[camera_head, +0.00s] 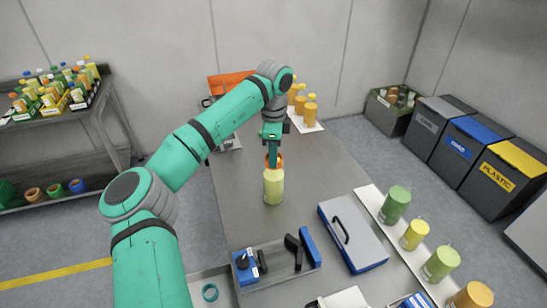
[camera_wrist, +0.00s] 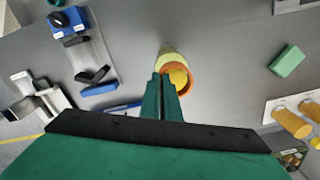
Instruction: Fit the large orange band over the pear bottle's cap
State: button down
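The pear bottle (camera_head: 273,188), pale yellow-green, stands upright on the grey table. It also shows in the wrist view (camera_wrist: 171,60), partly behind the band. The large orange band (camera_wrist: 192,86) is at the bottle's top, with the yellow cap (camera_wrist: 179,78) showing through its opening.
A grey-blue case (camera_head: 352,234) and a white strip (camera_head: 370,196) of jars stand to the right. Orange bottles (camera_head: 309,110) stand behind. The table around the bottle is clear.

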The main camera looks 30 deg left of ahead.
jog(key=shift+s+f, duration=0.1)
jog(key=shift+f, duration=0.5)
jog(key=c, duration=1.9)
grip_release()
jog(key=shift+c, duration=0.2)
jog(key=shift+r, duration=0.1)
jog(key=shift+c, duration=0.3)
jog(key=shift+o, duration=0.3)
jog(key=shift+r, duration=0.8)
notch_tip(320, 180, up, 8)
jog(key=shift+f, duration=0.2)
